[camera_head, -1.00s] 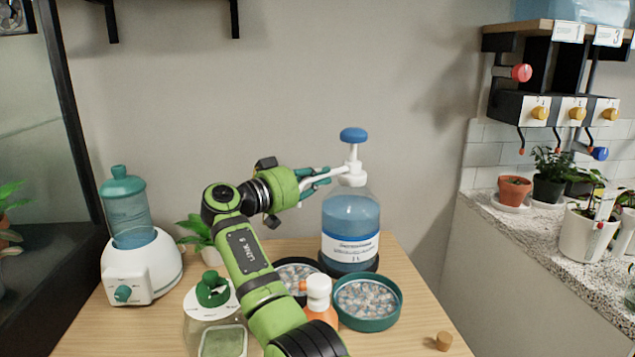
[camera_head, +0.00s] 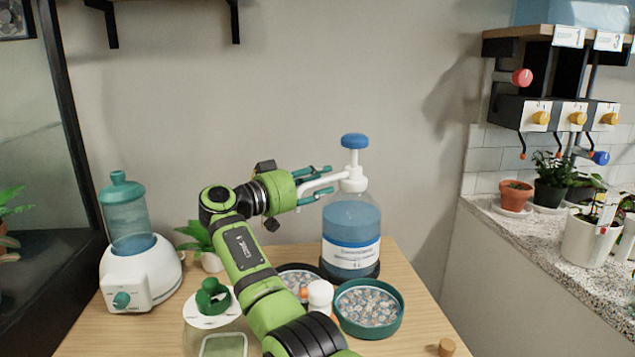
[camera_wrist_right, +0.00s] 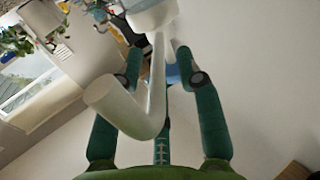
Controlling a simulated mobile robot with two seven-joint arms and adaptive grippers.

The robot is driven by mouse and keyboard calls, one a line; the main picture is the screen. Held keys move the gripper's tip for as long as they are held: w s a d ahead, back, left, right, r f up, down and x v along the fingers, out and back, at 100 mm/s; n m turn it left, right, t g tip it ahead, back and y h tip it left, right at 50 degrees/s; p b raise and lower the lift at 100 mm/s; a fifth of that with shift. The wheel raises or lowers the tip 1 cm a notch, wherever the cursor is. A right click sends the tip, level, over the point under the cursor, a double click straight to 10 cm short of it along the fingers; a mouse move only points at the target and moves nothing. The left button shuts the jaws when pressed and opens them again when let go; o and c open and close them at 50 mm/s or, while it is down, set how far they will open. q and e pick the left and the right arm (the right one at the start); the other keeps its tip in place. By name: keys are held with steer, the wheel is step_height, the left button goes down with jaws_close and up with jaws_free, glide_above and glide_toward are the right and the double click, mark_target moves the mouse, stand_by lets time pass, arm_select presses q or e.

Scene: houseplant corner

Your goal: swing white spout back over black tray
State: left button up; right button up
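The white spout (camera_head: 322,183) sticks out to the left from the white neck of a blue-liquid pump bottle (camera_head: 351,222) with a blue knob (camera_head: 354,141). The spout tip is above the black tray (camera_head: 299,265), a round pebble-filled dish partly hidden by my right arm and a white-capped bottle. My right gripper (camera_head: 325,183) is at the spout, with one teal finger on each side of it. In the right wrist view the spout (camera_wrist_right: 130,108) lies between the parted fingers, with gaps visible; contact with the left finger is unclear. My left gripper is not in view.
A teal pebble tray (camera_head: 368,329) sits right of the black one. The white-capped bottle (camera_head: 320,294) stands in front. A white-and-teal machine (camera_head: 140,275) and a small plant (camera_head: 197,236) are at left. A cork (camera_head: 446,347) lies at the front right.

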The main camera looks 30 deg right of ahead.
steer(key=shift+a, duration=0.1)
steer(key=s+a, duration=0.1)
steer(key=a, duration=1)
steer(key=shift+a, duration=0.4)
